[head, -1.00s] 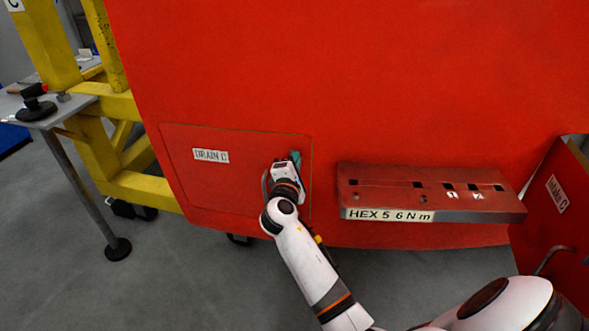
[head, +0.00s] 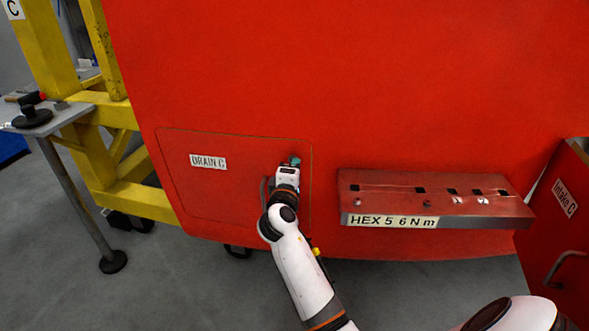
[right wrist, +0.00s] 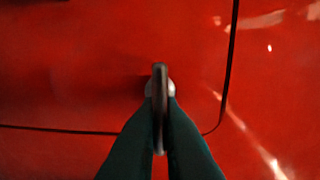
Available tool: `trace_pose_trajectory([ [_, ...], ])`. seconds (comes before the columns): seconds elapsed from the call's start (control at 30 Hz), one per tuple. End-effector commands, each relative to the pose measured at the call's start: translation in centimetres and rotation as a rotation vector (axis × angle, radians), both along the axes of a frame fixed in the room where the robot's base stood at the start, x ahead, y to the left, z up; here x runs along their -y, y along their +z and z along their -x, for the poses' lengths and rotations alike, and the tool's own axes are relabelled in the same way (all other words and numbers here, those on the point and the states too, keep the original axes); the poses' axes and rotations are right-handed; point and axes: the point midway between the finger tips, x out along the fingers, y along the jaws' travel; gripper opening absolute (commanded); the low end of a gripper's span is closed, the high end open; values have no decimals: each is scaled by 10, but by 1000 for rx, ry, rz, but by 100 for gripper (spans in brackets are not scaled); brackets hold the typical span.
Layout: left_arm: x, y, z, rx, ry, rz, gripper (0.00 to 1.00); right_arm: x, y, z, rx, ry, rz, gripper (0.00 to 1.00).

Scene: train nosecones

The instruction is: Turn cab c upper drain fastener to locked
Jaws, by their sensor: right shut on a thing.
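The red drain panel (head: 215,195), labelled DRAIN C, is set in the red cab shell with a thin seam around it. My right gripper (head: 294,161) is at the panel's upper right corner in the head view. In the right wrist view my right gripper (right wrist: 160,105) has its dark fingers shut on the upper drain fastener (right wrist: 160,74). The fastener's flat grip stands upright in that picture, with a pale round base behind it. In the head view the gripper hides most of the fastener. My left gripper is not in view.
A red ledge (head: 390,205) marked HEX 5 6 N m juts out right of the panel. An Intake C panel (head: 565,210) with a handle stands at far right. A yellow frame (head: 140,200) and a grey table (head: 75,112) are at left.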

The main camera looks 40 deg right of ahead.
Motion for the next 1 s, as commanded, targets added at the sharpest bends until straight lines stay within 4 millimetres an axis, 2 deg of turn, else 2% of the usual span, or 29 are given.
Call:
trace_pose_trajectory([
  [0.1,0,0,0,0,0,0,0,0,0,0,1,0,-3,0],
  [0.2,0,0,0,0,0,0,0,0,0,0,1,0,-2,19],
  [0.27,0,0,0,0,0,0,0,0,0,0,1,0,-2,28],
  [0.53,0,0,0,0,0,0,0,0,0,0,0,0,-1,28],
  [0.67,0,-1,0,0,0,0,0,-7,-2,6,-2,2,-2,28],
  [1.0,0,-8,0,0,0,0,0,-55,-3,55,-1,2,-4,28],
])
